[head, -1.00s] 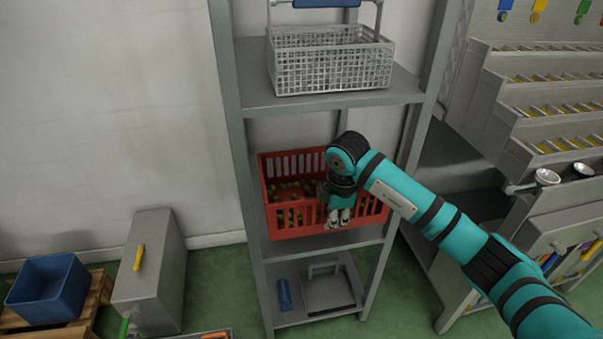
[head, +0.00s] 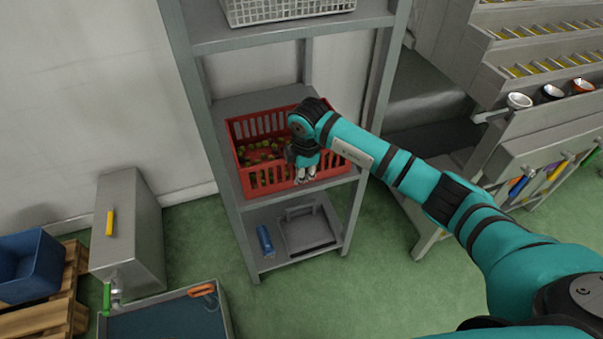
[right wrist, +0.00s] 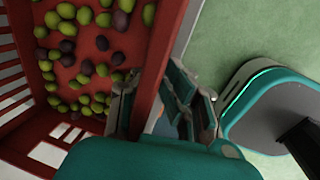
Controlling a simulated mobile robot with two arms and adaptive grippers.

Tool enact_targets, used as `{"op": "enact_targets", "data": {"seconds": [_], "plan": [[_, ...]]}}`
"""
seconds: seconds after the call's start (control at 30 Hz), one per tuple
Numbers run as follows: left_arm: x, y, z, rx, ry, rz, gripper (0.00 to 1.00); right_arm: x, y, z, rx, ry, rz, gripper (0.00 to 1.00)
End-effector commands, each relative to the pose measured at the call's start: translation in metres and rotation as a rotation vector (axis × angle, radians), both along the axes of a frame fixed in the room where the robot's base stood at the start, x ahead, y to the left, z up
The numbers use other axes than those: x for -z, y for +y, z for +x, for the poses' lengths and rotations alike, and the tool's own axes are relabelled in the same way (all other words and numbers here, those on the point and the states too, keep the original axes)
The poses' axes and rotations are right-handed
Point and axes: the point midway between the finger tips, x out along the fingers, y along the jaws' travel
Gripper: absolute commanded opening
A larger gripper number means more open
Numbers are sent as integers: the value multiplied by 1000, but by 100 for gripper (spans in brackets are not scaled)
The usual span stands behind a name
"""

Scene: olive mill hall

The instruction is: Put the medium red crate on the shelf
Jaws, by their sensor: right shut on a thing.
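The red crate (head: 268,181) has slotted walls and holds green and dark olives. In the head view it is upright in the middle bay of the grey shelf (head: 197,95). It appears to rest on the middle board, its front wall near the board's front edge. My right gripper (head: 306,174) is shut on the crate's front rim, right of its middle. In the right wrist view the fingers (right wrist: 155,108) straddle the crate's rim (right wrist: 166,45), with olives on one side and green floor beyond. The crate's underside is hidden. My left gripper is not in view.
A pale wire basket (head: 285,8) is on the board above. A blue cylinder (head: 265,240) and a grey lidded box (head: 305,232) are on the bottom board. A grey cabinet (head: 130,235) and blue bin (head: 28,265) stand left. Machinery (head: 545,150) stands right.

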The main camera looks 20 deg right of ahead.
Motion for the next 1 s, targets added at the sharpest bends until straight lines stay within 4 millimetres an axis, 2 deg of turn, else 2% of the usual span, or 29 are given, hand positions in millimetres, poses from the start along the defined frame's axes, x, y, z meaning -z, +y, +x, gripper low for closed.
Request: {"op": "enact_targets", "data": {"seconds": [0.4,0.43,0.6,0.87,1.0], "plan": [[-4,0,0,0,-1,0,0,1,1,2,0,-8,3,0],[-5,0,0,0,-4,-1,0,4,0,1,0,-2,1,8],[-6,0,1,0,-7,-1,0,3,0,1,0,-2,1,30],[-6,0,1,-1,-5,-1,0,2,0,1,0,-2,1,30],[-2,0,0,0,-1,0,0,-8,0,0,0,-4,1,30]]}}
